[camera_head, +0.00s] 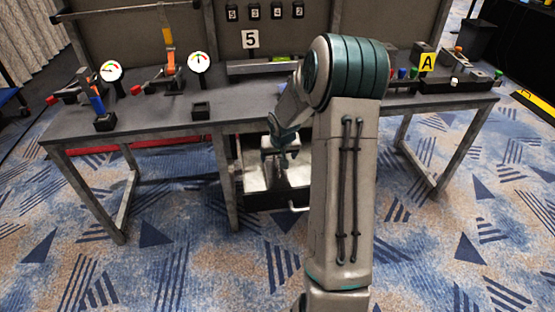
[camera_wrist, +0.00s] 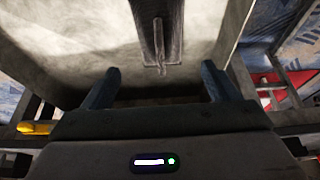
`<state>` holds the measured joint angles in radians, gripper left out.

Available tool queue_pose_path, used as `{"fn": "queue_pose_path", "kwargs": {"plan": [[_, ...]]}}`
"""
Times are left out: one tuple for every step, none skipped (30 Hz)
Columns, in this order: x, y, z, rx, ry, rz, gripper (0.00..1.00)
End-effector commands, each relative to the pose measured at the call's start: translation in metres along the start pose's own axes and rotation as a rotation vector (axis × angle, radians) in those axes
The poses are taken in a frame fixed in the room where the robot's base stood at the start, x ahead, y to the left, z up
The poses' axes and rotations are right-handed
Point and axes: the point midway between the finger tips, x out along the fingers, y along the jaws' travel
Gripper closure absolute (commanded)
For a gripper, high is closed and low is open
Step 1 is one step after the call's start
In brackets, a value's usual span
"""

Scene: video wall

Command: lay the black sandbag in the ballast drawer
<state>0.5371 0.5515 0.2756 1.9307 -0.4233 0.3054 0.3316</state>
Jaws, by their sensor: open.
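The ballast drawer (camera_head: 256,179) is pulled out under the table, with a pale interior and a dark front with a handle. Its pale inside also seems to fill the upper wrist view (camera_wrist: 85,45). My gripper (camera_head: 283,150) is over the drawer, pointing down. In the wrist view its two fingers (camera_wrist: 160,72) are apart with nothing held between them. A dark, narrow piece with a lighter raised strip (camera_wrist: 172,35) lies ahead of the fingertips against the pale surface. It may be the black sandbag, but I cannot tell for sure. My arm hides part of the drawer's right side.
The grey table (camera_head: 150,118) stands over the drawer and carries gauges (camera_head: 199,62), levers and a small dark open box (camera_head: 201,110). Table legs (camera_head: 222,180) stand close to the drawer. The carpet in front is clear.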

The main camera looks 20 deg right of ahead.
Motion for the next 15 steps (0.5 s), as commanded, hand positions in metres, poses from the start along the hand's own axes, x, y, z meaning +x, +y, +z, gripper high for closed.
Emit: {"fn": "queue_pose_path", "kwargs": {"plan": [[-0.005, 0.0, 0.0, 0.0, 0.0, 0.0, 0.18], [-0.007, 0.0, 0.0, -0.001, 0.0, 0.001, 0.18], [-0.01, -0.002, 0.001, -0.005, -0.002, 0.003, 0.18], [-0.014, -0.003, 0.002, -0.009, -0.004, 0.005, 0.18], [-0.02, -0.005, 0.003, -0.015, -0.006, 0.009, 0.18], [-0.028, -0.008, 0.006, -0.025, -0.01, 0.014, 0.18], [-0.036, -0.011, 0.009, -0.034, -0.016, 0.02, 0.18], [-0.046, -0.014, 0.013, -0.044, -0.02, 0.027, 0.18], [-0.059, -0.019, 0.019, -0.058, -0.03, 0.035, 0.18], [-0.071, -0.023, 0.024, -0.071, -0.036, 0.041, 0.18], [-0.082, -0.027, 0.031, -0.08, -0.045, 0.048, 0.18], [-0.098, -0.032, 0.04, -0.097, -0.056, 0.055, 0.18], [-0.109, -0.035, 0.047, -0.105, -0.064, 0.058, 0.18], [-0.121, -0.038, 0.055, -0.115, -0.071, 0.062, 0.18], [-0.135, -0.043, 0.065, -0.126, -0.083, 0.064, 0.18]]}}
